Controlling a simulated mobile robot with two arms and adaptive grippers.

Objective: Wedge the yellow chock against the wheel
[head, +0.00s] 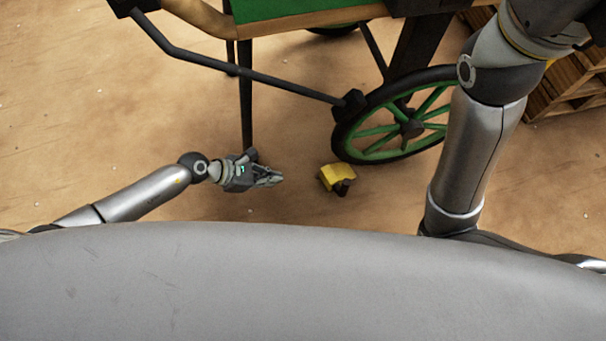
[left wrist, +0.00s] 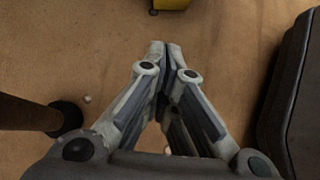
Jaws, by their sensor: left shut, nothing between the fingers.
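The yellow chock (head: 338,176) with a dark part on its near side lies on the sandy ground, just left of and in front of the wheel's lower left rim. The wheel (head: 380,155) is green-spoked with a black tyre; whether the chock touches it I cannot tell. My left gripper (head: 279,178) is low near the ground, left of the chock and apart from it, its fingers pointing toward it. In the left wrist view its fingers (left wrist: 165,45) are closed together with nothing between them, and part of the chock (left wrist: 170,4) shows at the top edge. My right gripper is not in view.
The cart (head: 300,20) with a green body stands above, its dark leg (head: 245,100) just behind my left gripper and a dark bar slanting to the wheel. A wooden crate (head: 565,88) stands at the right. Open ground lies left.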

